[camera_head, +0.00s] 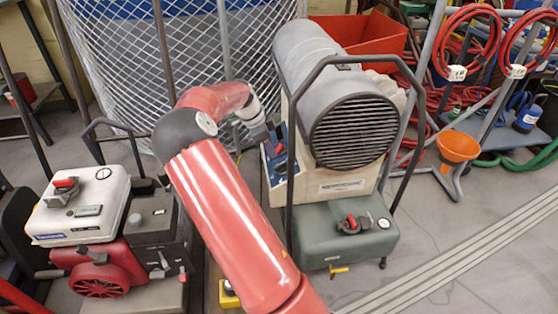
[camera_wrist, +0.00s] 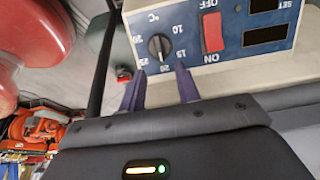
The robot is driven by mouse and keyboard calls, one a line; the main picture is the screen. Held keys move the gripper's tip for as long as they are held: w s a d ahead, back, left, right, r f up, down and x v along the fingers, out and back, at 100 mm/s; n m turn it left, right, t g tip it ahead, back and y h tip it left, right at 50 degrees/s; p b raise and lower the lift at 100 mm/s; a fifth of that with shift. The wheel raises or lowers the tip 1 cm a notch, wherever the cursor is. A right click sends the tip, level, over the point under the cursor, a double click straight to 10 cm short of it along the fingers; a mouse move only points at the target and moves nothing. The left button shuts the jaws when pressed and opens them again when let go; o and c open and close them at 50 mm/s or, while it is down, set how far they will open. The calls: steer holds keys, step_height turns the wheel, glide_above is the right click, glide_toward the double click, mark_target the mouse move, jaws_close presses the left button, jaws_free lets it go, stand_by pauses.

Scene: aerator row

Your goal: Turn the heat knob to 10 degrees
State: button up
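The heat knob (camera_wrist: 159,47) is a small black dial on the blue control panel (camera_wrist: 225,45), which appears upside down in the wrist view. Numbers including 10, 15, 20 and 25 ring it; 10 is at its upper right. Its exact setting is hard to read. My gripper (camera_wrist: 161,72) is open, its two purple fingers apart just below the knob in that view, with nothing between them. In the head view my gripper (camera_head: 274,142) is at the left side of the grey and cream heater (camera_head: 310,65), and hides the knob there.
A red rocker switch (camera_wrist: 212,32) sits beside the knob, with dark displays further right. In the head view, the heater's dark tube frame (camera_head: 291,180) rises close to my gripper. A red and white generator (camera_head: 85,205) stands left. Wire mesh (camera_head: 190,60) stands behind.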

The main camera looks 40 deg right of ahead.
mark_target(281, 164)
steer(key=x, duration=0.7)
steer(key=shift+d+f, duration=0.1)
steer(key=shift+f, duration=0.15)
jaws_close()
